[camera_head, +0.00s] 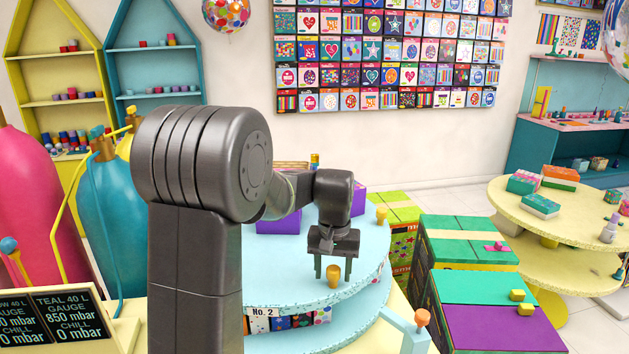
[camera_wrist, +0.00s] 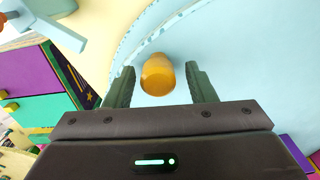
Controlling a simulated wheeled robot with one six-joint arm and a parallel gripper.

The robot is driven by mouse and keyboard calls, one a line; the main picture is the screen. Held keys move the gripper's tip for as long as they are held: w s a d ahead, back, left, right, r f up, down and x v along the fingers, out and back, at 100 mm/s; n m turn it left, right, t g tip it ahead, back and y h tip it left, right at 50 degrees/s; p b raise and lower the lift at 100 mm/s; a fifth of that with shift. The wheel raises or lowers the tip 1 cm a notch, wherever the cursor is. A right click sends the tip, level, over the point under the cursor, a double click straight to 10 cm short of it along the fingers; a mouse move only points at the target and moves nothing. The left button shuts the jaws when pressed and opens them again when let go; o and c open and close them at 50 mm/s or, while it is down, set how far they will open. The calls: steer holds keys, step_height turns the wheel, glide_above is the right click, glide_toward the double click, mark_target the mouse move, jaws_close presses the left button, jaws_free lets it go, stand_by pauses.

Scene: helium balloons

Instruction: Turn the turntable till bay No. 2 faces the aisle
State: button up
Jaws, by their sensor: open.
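The turntable (camera_head: 290,290) is a light blue round deck with bays in its side. A "No. 2" label (camera_head: 263,311) sits on its near rim, above a bay holding patterned packets. An orange-yellow peg (camera_head: 333,278) stands on the deck near the rim. My gripper (camera_head: 333,267) points down over this peg with its fingers apart. In the wrist view the peg (camera_wrist: 157,76) shows between the two open fingertips (camera_wrist: 160,68), with a gap on each side. A second yellow peg (camera_head: 382,214) stands farther back on the deck. My arm hides part of the turntable's left side.
Purple boxes (camera_head: 278,222) stand on the deck behind my gripper. A pale blue post with an orange knob (camera_head: 422,317) stands at the near right. Crates (camera_head: 465,239) stand right of the turntable, a round yellow table (camera_head: 560,222) beyond. Gas cylinders (camera_head: 110,205) stand left.

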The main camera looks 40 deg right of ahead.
steer(key=shift+r+p, duration=0.7)
steer(key=shift+r, duration=0.65)
step_height(320, 180, up, 11)
steer(key=shift+f, duration=0.15)
steer(key=shift+f, duration=0.1)
stand_by(0.3)
step_height(320, 180, down, 8)
steer(key=shift+r, duration=0.15)
stand_by(0.3)
step_height(320, 180, up, 7)
step_height(320, 180, down, 13)
steer(key=shift+f+b, duration=0.15)
steer(key=shift+b, duration=1)
steer(key=shift+a, duration=0.5)
